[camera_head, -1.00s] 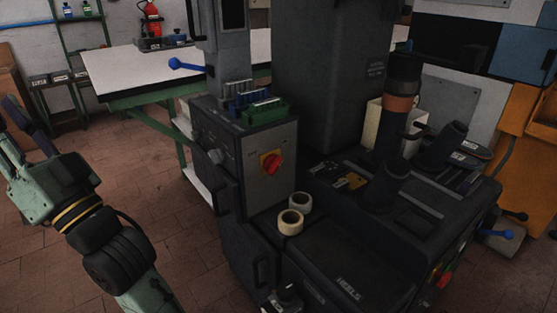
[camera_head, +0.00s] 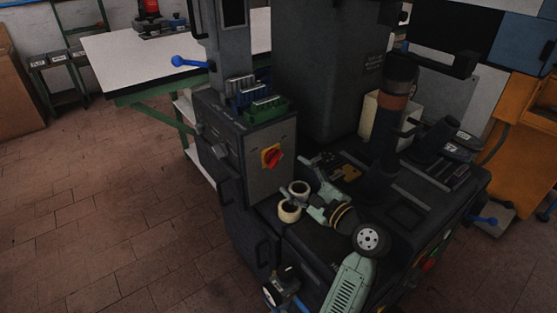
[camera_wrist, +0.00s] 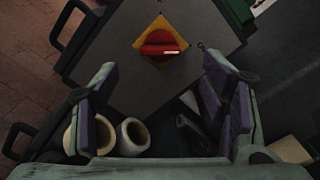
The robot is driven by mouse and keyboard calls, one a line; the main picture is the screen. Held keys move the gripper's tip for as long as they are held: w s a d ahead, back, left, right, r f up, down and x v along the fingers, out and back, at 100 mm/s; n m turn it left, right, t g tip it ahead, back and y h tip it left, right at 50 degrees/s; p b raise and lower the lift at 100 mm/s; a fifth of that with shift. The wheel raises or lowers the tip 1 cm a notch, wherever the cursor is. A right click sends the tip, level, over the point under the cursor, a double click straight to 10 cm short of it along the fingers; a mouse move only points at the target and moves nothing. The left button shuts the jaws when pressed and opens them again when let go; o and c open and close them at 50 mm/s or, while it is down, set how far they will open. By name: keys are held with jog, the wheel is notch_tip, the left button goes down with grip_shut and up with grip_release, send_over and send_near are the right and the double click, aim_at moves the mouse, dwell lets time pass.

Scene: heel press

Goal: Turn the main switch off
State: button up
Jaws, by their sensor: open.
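The main switch (camera_head: 271,156) is a red rotary knob on a yellow plate, on the front panel of the grey cabinet. It also shows in the wrist view (camera_wrist: 160,43), top centre, ahead of the gap between my fingers. Its red handle lies about level in that picture, with a small pale mark at its right end. My gripper (camera_head: 296,179) is open and empty, in front of and below the switch, apart from it. In the wrist view its two purple-padded fingers (camera_wrist: 160,95) stand wide apart at left and right.
Two cream tape rolls (camera_head: 291,203) lie close beside my gripper on the machine's ledge. Green and blue bins (camera_head: 262,108) sit on top of the cabinet. The floor at left is clear.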

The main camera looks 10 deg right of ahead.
aim_at(277, 161)
jog(key=p+x, duration=0.1)
jog(key=x, duration=0.7)
jog(key=c, duration=1.1)
jog(key=shift+c, duration=0.2)
